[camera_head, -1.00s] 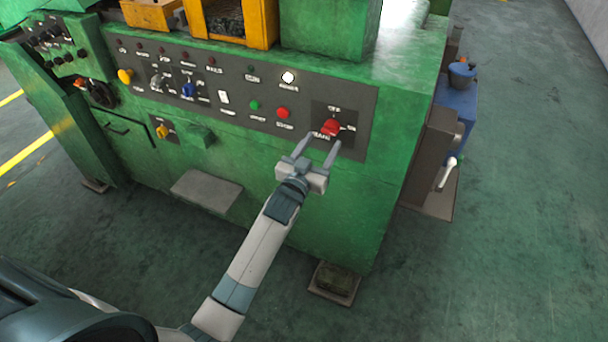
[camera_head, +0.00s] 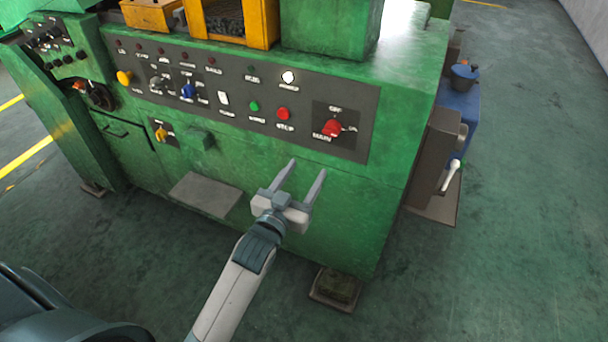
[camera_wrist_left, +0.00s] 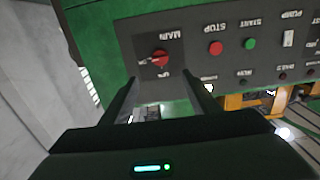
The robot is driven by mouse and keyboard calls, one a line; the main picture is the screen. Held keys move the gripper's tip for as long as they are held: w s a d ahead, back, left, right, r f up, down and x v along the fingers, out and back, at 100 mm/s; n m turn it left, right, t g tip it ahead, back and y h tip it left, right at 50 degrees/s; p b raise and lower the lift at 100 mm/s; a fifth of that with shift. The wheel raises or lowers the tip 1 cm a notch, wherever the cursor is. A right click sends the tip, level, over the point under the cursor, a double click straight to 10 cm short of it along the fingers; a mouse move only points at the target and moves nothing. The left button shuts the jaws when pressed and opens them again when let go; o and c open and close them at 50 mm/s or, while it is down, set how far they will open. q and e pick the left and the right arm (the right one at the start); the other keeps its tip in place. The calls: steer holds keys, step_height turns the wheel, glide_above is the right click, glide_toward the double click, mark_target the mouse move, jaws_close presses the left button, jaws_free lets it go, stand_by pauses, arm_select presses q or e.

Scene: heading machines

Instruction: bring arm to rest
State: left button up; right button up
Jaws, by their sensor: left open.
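My left gripper (camera_head: 304,182) is open and empty in the head view. It stands in front of the green machine (camera_head: 350,205), below the control panel (camera_head: 310,110), apart from the panel in the picture. The red main switch (camera_head: 332,128) is above and to the right of the fingertips. In the left wrist view the same red switch (camera_wrist_left: 159,59) shows beyond and between my two fingers, with nothing held. My right gripper is in neither view.
The panel carries a red stop button (camera_head: 283,114), a green start button (camera_head: 254,106) and a yellow knob (camera_head: 125,77). A grey step plate (camera_head: 205,194) juts out low on the machine. A white-handled lever (camera_head: 451,175) is at its right side. Floor at right is clear.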

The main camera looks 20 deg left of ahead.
arm_select(q)
steer(key=shift+f, duration=0.1)
step_height(320, 180, down, 23)
steer(key=s+g, duration=0.3)
steer(key=g, duration=0.2)
steer(key=s+d+f+m+g, duration=0.15)
steer(key=s+f, duration=0.35)
steer(key=f, duration=0.5)
steer(key=s+a+f+n+g, duration=0.1)
steer(key=s+f+g, duration=0.1)
steer(key=s+f, duration=0.5)
steer(key=s+f+g, duration=0.5)
steer(key=s+f, duration=1.3)
steer(key=s, duration=0.1)
steer(key=s+a+f+g, duration=0.1)
steer(key=s+f, duration=0.2)
steer(key=s, duration=0.7)
steer(key=s+a+f+m+g, duration=0.1)
steer(key=s+a+f+g, duration=0.1)
steer(key=s, duration=0.8)
steer(key=shift+f+y, duration=0.3)
steer(key=shift+f, duration=0.55)
steer(key=shift+a+g, duration=0.1)
steer(key=shift+g, duration=0.15)
